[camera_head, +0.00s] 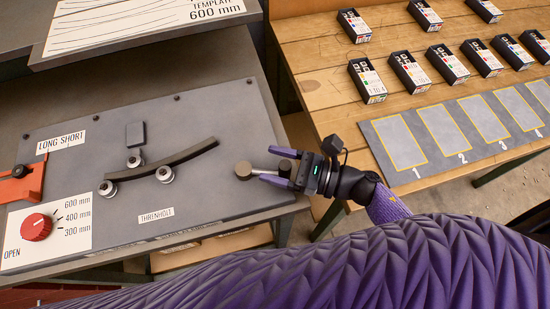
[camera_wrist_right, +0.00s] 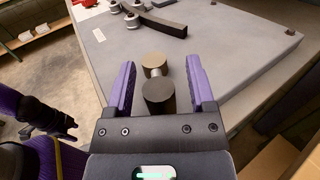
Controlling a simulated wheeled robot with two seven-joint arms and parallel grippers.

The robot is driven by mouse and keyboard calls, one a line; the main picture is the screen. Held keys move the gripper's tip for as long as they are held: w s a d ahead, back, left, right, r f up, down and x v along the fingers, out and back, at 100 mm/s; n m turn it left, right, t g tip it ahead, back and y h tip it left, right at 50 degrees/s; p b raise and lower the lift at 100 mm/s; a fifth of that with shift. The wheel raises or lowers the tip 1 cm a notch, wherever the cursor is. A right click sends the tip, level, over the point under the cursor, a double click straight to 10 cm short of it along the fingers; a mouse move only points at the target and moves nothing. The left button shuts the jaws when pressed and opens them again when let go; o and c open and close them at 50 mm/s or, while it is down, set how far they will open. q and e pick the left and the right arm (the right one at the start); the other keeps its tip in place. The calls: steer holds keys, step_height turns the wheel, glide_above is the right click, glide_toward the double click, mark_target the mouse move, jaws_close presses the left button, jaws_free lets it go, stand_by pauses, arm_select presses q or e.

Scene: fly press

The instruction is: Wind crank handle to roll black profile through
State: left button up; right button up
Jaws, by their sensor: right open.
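The crank handle (camera_head: 243,170) is a dark round knob with a short bar at the right edge of the grey machine plate. In the right wrist view it shows as two dark round ends (camera_wrist_right: 158,97) joined by a light stem. My right gripper (camera_head: 268,164) is open, with its purple fingers on either side of the handle and gaps visible in the wrist view. The black profile (camera_head: 190,153) is a dark, bent bar lying between several silver rollers, curving up to the right; it also shows in the wrist view (camera_wrist_right: 165,25).
The grey machine plate (camera_head: 90,150) carries a red knob (camera_head: 37,227) and a red-orange block (camera_head: 20,186) at left. A template board (camera_head: 130,25) lies behind. A wooden bench (camera_head: 320,75) at right holds several black boxes and a numbered mat (camera_head: 385,150).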

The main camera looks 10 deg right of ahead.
steer(key=shift+a, duration=0.1)
jaws_close()
stand_by(1.2)
